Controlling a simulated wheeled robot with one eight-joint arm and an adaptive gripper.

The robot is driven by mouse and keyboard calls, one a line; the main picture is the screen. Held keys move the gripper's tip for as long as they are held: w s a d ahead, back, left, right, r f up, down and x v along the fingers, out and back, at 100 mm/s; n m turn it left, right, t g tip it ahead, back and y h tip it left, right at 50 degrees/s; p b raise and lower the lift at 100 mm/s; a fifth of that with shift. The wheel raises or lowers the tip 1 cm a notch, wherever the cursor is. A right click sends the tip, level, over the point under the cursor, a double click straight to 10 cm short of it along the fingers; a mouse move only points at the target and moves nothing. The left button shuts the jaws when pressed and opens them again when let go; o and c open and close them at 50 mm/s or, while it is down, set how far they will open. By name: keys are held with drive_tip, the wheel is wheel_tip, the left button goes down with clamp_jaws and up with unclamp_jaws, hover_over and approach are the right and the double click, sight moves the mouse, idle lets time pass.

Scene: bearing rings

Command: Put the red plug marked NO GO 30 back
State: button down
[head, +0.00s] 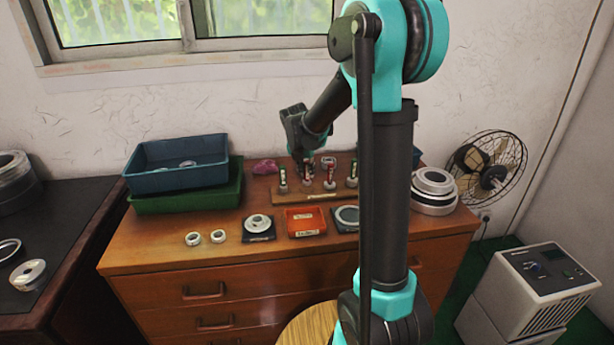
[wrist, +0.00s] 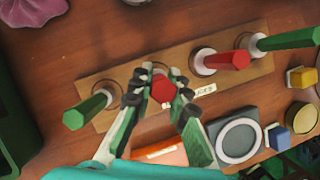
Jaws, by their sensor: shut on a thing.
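My gripper (head: 305,160) reaches down over the wooden plug stand (head: 325,194) at the back of the chest. In the wrist view my gripper (wrist: 158,97) is shut on a red plug (wrist: 162,88), seen end-on between the fingertips, in line with the stand's row. The fingers hide its lower part, so I cannot tell whether it is seated or just above its place. Its marking cannot be read. Another red plug (wrist: 228,60) stands on the stand beside it, with a green plug (wrist: 88,111) at one end and another green plug (wrist: 288,41) at the other.
In front of the stand lie a red tray (head: 305,232) and dark pads with rings (head: 258,236). A blue crate (head: 178,178) sits on a green crate (head: 190,204) at left. A pink cloth (head: 264,167) lies behind. Stacked rings (head: 433,195) are at right.

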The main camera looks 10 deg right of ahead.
drive_tip(key=shift+f, duration=1)
drive_tip(key=c, duration=1.5)
unclamp_jaws()
drive_tip(key=shift+f, duration=0.1)
drive_tip(key=shift+o, duration=0.2)
drive_tip(key=v, duration=1.2)
drive_tip(key=s+d+f+m, duration=0.2)
drive_tip(key=s+f+m, duration=0.3)
drive_tip(key=s+m, duration=0.3)
drive_tip(key=s+d+f+m+y, duration=0.1)
drive_tip(key=s+d+f+m, duration=0.1)
drive_tip(key=s+f+m, duration=0.3)
drive_tip(key=s+d+f+m+y, duration=0.1)
drive_tip(key=s+f+m, duration=0.4)
drive_tip(key=s+m, duration=0.8)
drive_tip(key=shift+d+m, duration=0.35)
drive_tip(key=shift+m, duration=0.45)
drive_tip(key=shift+d+m, duration=0.3)
drive_tip(key=shift+m, duration=0.5)
drive_tip(key=shift+s+f+m, duration=0.25)
drive_tip(key=shift+s+m, duration=0.05)
drive_tip(key=shift+m, duration=0.1)
